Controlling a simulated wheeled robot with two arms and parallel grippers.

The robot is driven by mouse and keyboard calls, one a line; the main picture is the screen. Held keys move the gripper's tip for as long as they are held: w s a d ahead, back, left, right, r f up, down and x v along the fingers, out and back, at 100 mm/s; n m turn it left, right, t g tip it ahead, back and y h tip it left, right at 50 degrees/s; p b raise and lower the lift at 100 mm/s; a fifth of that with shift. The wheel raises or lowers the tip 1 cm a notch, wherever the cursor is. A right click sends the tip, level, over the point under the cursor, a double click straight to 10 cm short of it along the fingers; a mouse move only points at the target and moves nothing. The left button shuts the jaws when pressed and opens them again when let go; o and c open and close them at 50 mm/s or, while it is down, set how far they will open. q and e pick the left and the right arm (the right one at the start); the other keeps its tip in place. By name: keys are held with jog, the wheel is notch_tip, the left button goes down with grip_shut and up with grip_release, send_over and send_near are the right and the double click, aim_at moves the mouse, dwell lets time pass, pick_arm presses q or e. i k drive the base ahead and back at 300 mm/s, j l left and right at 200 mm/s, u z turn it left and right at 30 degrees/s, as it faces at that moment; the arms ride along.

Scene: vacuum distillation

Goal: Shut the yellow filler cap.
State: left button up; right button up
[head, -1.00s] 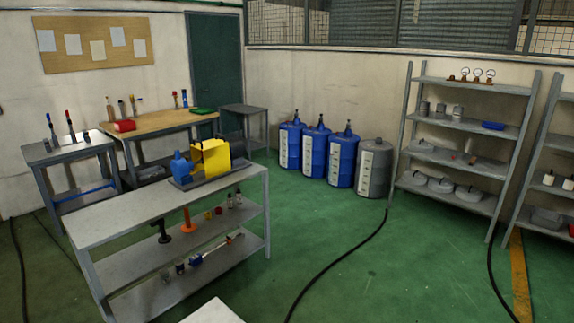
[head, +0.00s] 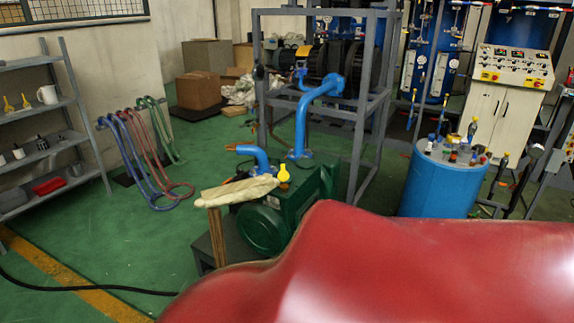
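A small yellow part that looks like the yellow filler cap (head: 283,173) stands up on top of the green pump (head: 313,192), in the middle of the head view. It is too small to tell clearly whether it is open or shut. A pale cloth (head: 237,191) hangs over a wooden piece just left of it. Blue pipes (head: 301,127) rise from the pump behind the cap. Neither of my grippers is in view.
A grey metal frame (head: 361,145) stands behind the pump. A blue drum (head: 440,185) with small items on top is to the right. Hoses (head: 150,160) hang at left beside a shelf (head: 40,150). Green floor is free left of the pump. The lower right is blocked close up.

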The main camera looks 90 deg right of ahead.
aim_at(283, 175)
jog(key=l+z, duration=0.1)
jog(key=z, duration=2.65)
jog(key=i+j+z, duration=0.1)
jog(key=i+j, duration=0.25)
jog(key=i+j+z, duration=0.15)
jog(key=i+j, duration=0.2)
jog(key=i+j+z, duration=0.1)
jog(key=i+j, duration=0.25)
jog(key=i+j+z, duration=0.1)
jog(key=i+j, duration=0.2)
jog(key=j, duration=0.25)
jog(key=i+j+z, duration=0.1)
jog(key=i+j, duration=0.2)
jog(key=j, duration=0.15)
jog(key=i+j+z, duration=0.1)
jog(key=i, duration=0.25)
jog(key=i+j+z, duration=0.1)
jog(key=i, duration=0.3)
